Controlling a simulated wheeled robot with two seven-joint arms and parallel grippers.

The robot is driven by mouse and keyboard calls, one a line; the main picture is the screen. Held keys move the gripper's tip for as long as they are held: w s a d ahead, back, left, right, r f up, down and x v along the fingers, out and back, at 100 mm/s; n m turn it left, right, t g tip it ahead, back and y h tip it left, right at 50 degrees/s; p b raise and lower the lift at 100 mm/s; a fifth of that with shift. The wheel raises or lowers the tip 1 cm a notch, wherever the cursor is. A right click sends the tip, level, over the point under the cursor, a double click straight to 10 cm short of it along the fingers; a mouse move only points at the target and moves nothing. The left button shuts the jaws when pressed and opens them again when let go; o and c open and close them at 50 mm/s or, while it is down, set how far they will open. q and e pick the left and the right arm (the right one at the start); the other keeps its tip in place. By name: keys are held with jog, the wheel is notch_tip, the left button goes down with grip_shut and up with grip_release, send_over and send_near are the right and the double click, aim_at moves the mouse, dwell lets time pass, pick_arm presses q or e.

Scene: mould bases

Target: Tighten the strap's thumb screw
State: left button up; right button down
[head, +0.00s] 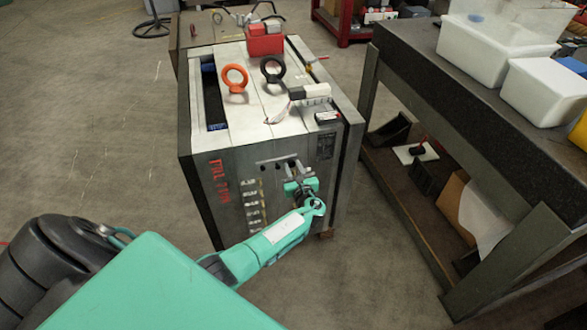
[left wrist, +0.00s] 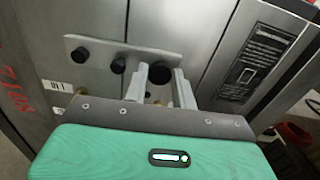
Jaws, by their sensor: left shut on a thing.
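The strap (left wrist: 100,45) is a flat grey metal bar on the front face of the steel mould base (head: 225,175). Two black screw heads show toward its left part in the left wrist view. The thumb screw (left wrist: 160,72) is a black round knob at the strap's right part, between my fingers. My left gripper (left wrist: 161,88), also in the head view (head: 293,170), is shut on it, one grey finger on each side. The fingers hide part of the knob, and its seating against the strap cannot be made out. My right gripper is not in view.
An orange lifting ring (head: 235,77), a black ring (head: 272,68) and a red box (head: 265,40) stand on top of the mould base. A dark workbench (head: 470,105) with white bins (head: 545,95) stands close on the right. Open floor lies to the left.

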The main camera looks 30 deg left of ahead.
pick_arm(q)
jog(key=o, duration=1)
jog(key=shift+s+d+f, duration=0.1)
jog(key=shift+f, duration=0.1)
jog(key=shift+r, duration=0.1)
jog(key=v, duration=1.4)
jog(key=s+d+f+n+g+h+p, duration=0.15)
jog(key=s+f+n+g+h, duration=0.25)
jog(key=s+f, duration=0.85)
jog(key=s+f+n+g+h+p, duration=0.4)
jog(key=s+f, duration=0.5)
jog(key=f, duration=0.7)
jog(key=s+d+f+n+g+h+p, duration=0.1)
jog(key=s+f+n+h, duration=0.2)
jog(key=s+n, duration=0.4)
jog(key=s+d+f+n+g+h+p, duration=0.1)
jog(key=s+f+n, duration=0.4)
jog(key=s, duration=1.8)
jog(key=d+n+h, duration=0.1)
jog(key=n, duration=0.2)
jog(key=shift+f+g+h+p, duration=0.25)
jog(key=shift+g+h+p, duration=0.05)
jog(key=shift+h, duration=0.1)
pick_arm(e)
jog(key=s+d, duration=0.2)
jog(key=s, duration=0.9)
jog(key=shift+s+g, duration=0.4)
